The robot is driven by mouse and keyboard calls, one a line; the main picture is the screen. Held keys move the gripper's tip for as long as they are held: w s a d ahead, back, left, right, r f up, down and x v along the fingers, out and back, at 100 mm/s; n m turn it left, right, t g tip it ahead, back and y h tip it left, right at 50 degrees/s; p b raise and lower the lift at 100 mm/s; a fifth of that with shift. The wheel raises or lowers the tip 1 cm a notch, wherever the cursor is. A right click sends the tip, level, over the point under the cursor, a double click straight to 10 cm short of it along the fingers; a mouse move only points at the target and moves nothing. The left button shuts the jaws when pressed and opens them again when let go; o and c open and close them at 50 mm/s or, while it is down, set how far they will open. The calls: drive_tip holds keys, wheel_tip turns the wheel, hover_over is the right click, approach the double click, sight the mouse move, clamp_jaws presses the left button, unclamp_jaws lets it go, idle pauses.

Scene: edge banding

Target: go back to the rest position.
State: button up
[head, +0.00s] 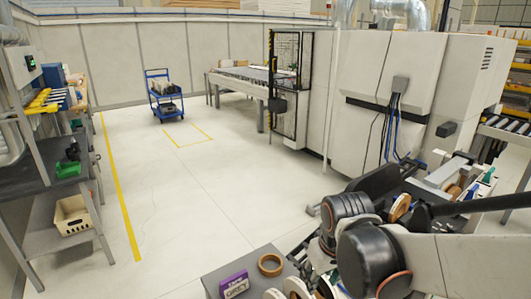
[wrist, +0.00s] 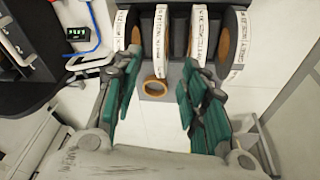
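My gripper (wrist: 157,72) is open in the wrist view, its two green-padded fingers spread wide with nothing between the pads. Beyond the fingertips a tan tape roll (wrist: 155,88) lies at the edge of a grey surface. Several large banding rolls (wrist: 160,35) with white printed labels stand in a row past the fingertips, apart from them. A tan roll (head: 270,264) lies on a grey top beside a purple box (head: 234,284) marked GREY.
A large white machine (head: 375,90) stands at the right. A grey shelf (head: 60,215) with a beige bin (head: 73,215) stands at the left. A blue cart (head: 165,95) is at the back. The floor between has free room. A small display (wrist: 78,33) shows upper left in the wrist view.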

drive_tip(key=s+d+r+m+t+b, duration=0.3)
drive_tip(key=s+d+r+t, duration=0.1)
drive_tip(key=s, duration=0.6)
drive_tip(key=shift+s+d+r+m, duration=0.2)
drive_tip(key=shift+d+r+m, duration=0.25)
drive_tip(key=shift+d, duration=0.6)
